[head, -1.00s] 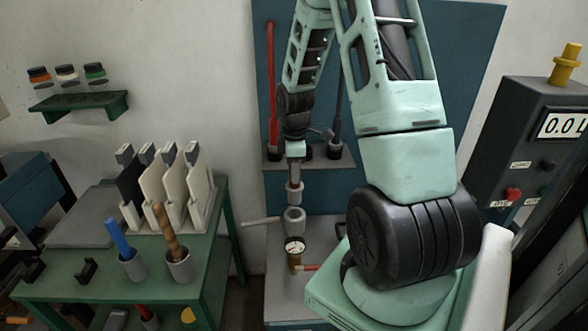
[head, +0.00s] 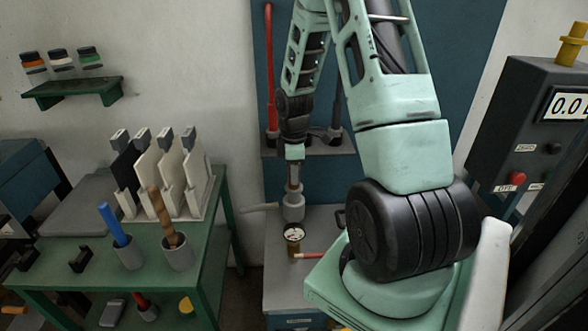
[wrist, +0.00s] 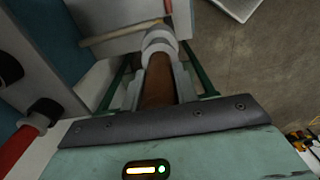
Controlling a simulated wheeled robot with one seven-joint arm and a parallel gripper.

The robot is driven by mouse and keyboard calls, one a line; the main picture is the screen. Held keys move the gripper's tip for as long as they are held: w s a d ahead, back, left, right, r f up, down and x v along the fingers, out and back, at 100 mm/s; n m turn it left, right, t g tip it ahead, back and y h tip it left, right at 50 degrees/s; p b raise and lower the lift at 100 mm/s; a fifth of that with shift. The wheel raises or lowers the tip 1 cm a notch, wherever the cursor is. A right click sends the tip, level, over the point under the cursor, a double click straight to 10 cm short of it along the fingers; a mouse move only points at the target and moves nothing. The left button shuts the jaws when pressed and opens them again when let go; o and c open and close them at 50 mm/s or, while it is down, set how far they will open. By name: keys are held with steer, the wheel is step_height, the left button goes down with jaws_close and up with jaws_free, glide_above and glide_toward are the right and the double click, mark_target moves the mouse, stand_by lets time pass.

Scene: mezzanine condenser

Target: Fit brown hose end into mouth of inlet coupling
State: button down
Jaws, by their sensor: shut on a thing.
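My gripper (head: 294,178) points down and is shut on the brown hose end (wrist: 158,82), which lies between the two fingers in the wrist view. The hose end's pale grey collar sits at the inlet coupling (head: 293,208), a grey cylinder with a side lever to its left. The two look in line and meet, with no gap showing in the head view. The coupling's mouth is covered, so I cannot tell how deep the hose end sits. In the wrist view the grey coupling (wrist: 158,38) shows just beyond the hose.
A round gauge (head: 294,233) and a red-tipped lever (head: 308,255) stand just in front of the coupling. A red-handled rod (head: 270,70) hangs on the blue panel behind. A green bench (head: 100,270) with plates and tool cups stands at the left. A control box (head: 530,130) stands right.

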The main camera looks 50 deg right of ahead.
steer(key=shift+f+b, duration=1.1)
steer(key=shift+f, duration=0.8)
steer(key=c, duration=1)
jaws_free()
step_height(320, 180, up, 17)
steer(key=b, duration=0.3)
steer(key=shift+r, duration=0.2)
